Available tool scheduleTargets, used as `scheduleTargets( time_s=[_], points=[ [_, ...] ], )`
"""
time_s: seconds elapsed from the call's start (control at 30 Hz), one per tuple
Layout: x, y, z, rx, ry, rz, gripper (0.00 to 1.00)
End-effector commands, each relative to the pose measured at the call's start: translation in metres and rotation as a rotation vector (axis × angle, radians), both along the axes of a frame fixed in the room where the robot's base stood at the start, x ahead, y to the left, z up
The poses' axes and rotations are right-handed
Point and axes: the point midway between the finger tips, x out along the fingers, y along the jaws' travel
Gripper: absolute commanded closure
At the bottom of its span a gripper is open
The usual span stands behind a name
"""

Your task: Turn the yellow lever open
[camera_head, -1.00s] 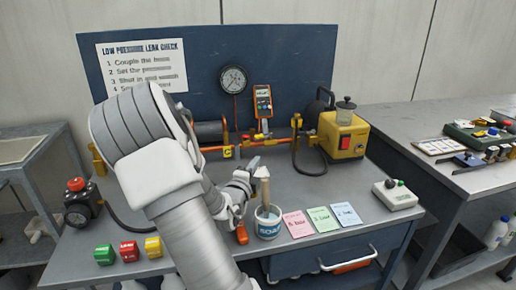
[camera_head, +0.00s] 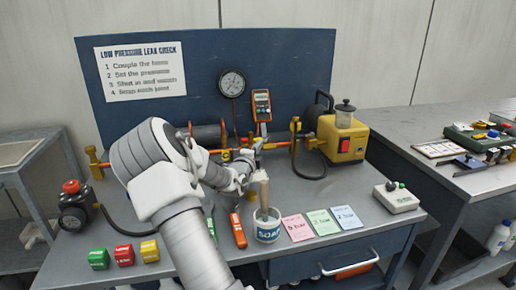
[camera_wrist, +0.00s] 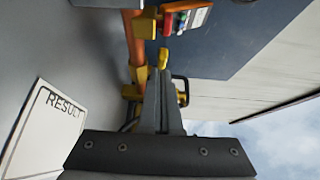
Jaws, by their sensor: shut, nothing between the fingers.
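In the wrist view a small yellow lever (camera_wrist: 163,58) shows just beyond my fingertips, beside the copper-coloured pipe (camera_wrist: 132,38) and its yellow fittings. My gripper (camera_wrist: 164,82) is shut with nothing in it and points towards the lever. Whether the fingertips touch the lever I cannot tell. In the head view my gripper (camera_head: 258,148) is at the pipe line below the handheld meter (camera_head: 262,104). There my gripper and arm cover part of the pipe, and the lever is hard to make out.
A soap pot (camera_head: 268,232) with a brush stands in front of my gripper. An orange marker (camera_head: 238,230) lies to its left. Coloured cards, including a green one (camera_head: 323,222), lie to its right. A yellow pump (camera_head: 345,135) stands behind right. A gauge (camera_head: 232,84) rises behind the pipe.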

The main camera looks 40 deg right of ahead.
Motion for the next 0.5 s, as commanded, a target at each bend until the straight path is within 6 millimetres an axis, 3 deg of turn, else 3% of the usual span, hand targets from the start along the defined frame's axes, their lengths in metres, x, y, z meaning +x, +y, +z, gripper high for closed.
scheduleTargets(
  time_s=[0.5],
  points=[
    [0.0086,-0.0012,-0.0039,0.002,-0.003,-0.001,1.00]
  ],
)
